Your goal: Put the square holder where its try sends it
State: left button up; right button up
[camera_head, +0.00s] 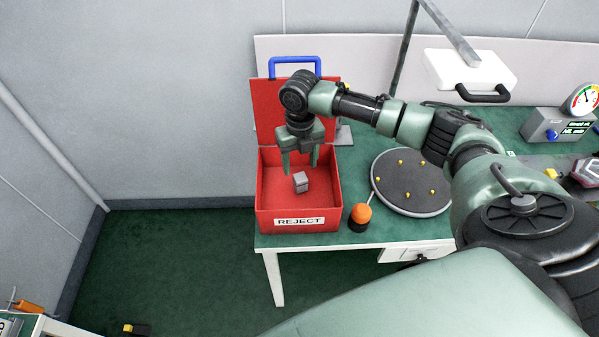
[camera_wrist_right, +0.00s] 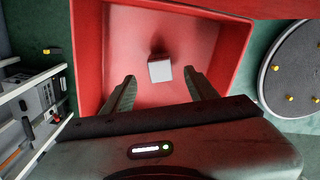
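The square holder (camera_head: 300,182) is a small grey block inside the red REJECT box (camera_head: 298,224). My right gripper (camera_head: 301,170) points down into the box, its two fingers spread apart. In the right wrist view the holder (camera_wrist_right: 160,71) shows beyond the open fingertips of the gripper (camera_wrist_right: 161,78), with clear gaps on both sides, so it is not gripped. A dark shadow lies beside it on the red floor; I cannot tell whether it rests fully flat. My left gripper is not in view.
The box's red lid (camera_head: 266,110) stands open at the back. Right of the box are an orange button (camera_head: 360,213) and a round grey plate (camera_head: 414,202) with yellow pegs. A lamp (camera_head: 470,72) hangs above, and a dial gauge (camera_head: 582,98) stands far right.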

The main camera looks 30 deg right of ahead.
jog(key=shift+r, duration=0.1)
notch_tip(320, 180, up, 8)
jog(key=b, duration=0.1)
jog(key=shift+b, duration=0.35)
jog(key=shift+s+f, duration=0.1)
jog(key=shift+f, duration=0.15)
